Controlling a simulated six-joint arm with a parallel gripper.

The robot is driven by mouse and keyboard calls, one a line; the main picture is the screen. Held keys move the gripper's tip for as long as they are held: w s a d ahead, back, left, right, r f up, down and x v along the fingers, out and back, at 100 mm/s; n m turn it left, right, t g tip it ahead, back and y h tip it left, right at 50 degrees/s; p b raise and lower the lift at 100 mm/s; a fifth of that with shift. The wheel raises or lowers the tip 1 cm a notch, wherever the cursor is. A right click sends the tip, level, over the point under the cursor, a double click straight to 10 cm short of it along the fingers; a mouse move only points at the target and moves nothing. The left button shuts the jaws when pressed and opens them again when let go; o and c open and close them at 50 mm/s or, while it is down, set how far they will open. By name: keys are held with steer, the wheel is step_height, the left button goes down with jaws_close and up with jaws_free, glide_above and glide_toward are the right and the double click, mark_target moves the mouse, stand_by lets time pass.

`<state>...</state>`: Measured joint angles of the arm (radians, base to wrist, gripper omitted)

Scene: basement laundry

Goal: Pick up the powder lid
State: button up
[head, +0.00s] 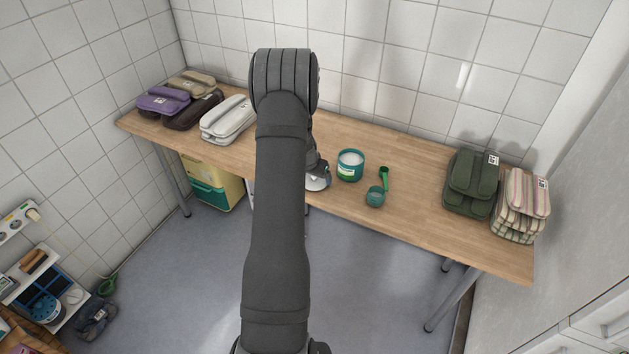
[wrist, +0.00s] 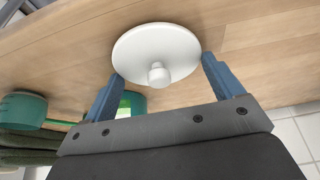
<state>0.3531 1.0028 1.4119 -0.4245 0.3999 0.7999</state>
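The powder lid (wrist: 135,47) is a round white disc with a small knob, lying on the wooden table in the wrist view. In the head view a white edge, apparently the lid (head: 316,184), shows beside my arm. My gripper (wrist: 162,68) is open, with its two blue fingers on either side of the knob. Whether a finger touches the lid, I cannot tell. An open teal tub (head: 350,173) of white powder stands just right of my gripper in the head view.
Folded green (head: 470,184) and striped (head: 521,205) bundles stand at the right end. More bundles (head: 228,120) lie at the left. The table (head: 415,160) is clear between cup and green bundle.

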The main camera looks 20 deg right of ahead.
steer(key=shift+r, duration=0.15)
step_height(320, 180, up, 4)
steer(key=shift+s+d+r, duration=0.1)
steer(key=shift+d+r, duration=0.05)
steer(key=shift+r, duration=0.05)
steer(key=s+d+r, duration=0.6)
steer(key=s, duration=0.3)
steer(key=w+d+r, duration=0.4)
steer(key=w+d, duration=0.3)
steer(key=w, duration=0.2)
step_height(320, 180, down, 6)
steer(key=shift+n, duration=0.4)
steer(key=shift+w+f, duration=0.1)
steer(key=shift+f, duration=0.15)
stand_by(1.6)
steer(key=o, duration=0.8)
